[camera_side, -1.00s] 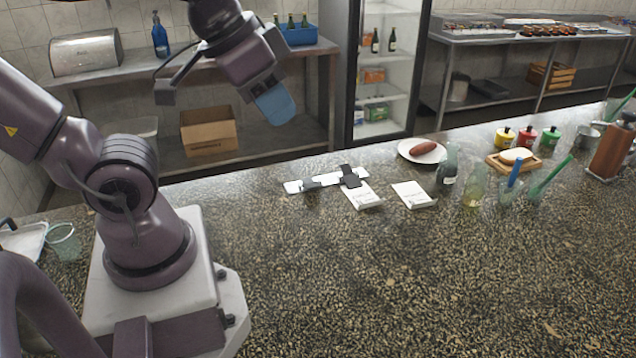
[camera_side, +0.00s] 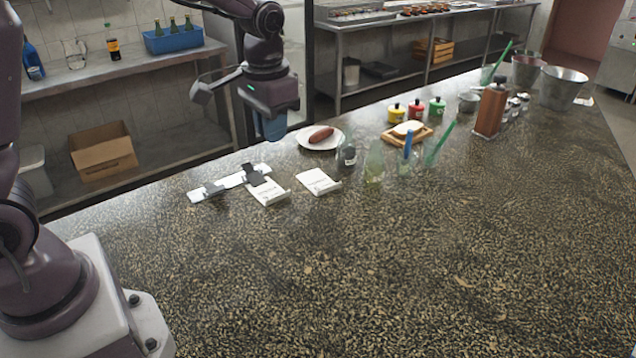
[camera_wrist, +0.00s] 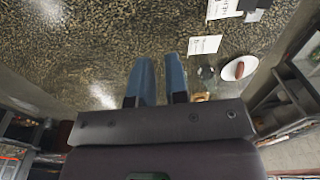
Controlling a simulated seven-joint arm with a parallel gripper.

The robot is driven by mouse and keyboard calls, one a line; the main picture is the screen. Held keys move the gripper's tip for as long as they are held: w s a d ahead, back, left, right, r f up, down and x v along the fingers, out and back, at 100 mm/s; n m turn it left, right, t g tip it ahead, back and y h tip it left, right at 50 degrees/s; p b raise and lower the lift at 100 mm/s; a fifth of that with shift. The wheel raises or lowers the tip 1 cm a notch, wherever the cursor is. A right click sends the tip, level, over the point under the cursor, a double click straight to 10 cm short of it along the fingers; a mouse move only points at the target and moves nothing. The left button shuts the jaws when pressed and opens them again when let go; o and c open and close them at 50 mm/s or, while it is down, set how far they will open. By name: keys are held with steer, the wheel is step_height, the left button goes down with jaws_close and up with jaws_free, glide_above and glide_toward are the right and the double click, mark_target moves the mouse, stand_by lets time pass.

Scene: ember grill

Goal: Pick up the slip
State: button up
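Two white slips lie on the speckled counter in the side view, a left one (camera_side: 268,191) and a right one (camera_side: 318,181). The left slip's back edge is at a dark clip (camera_side: 253,174) on a white rail (camera_side: 205,192). The right slip lies apart from the rail. In the wrist view, one slip (camera_wrist: 205,45) lies right of my fingers and another (camera_wrist: 221,8) is at the top edge by a dark clip. My gripper (camera_side: 270,128) hangs above and behind the slips. Its blue fingers (camera_wrist: 159,72) show a narrow empty gap.
A white plate with a sausage (camera_side: 321,135) stands behind the right slip. Glass bottles (camera_side: 374,165) and a green-handled tool (camera_side: 438,145) stand to the right. A wooden board (camera_side: 407,134) and small coloured pots are beyond. The front counter is clear.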

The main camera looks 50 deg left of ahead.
steer(key=w+a+f+g+y, duration=0.1)
steer(key=w+a+f, duration=0.1)
steer(key=w+f, duration=0.45)
steer(key=w+a+f, duration=0.3)
steer(key=w+f, duration=0.3)
steer(key=f, duration=0.2)
steer(key=m+y, duration=0.1)
glide_toward(321, 194)
steer(key=shift+s+a+f+t, duration=0.15)
steer(key=shift+a+f, duration=0.1)
steer(key=shift+f, duration=0.35)
steer(key=shift+s+a+f+t, duration=0.15)
steer(key=shift+a+f, duration=0.1)
steer(key=shift+f, duration=0.4)
steer(key=x, duration=0.5)
steer(key=shift+w+d+f, duration=0.1)
jaws_close()
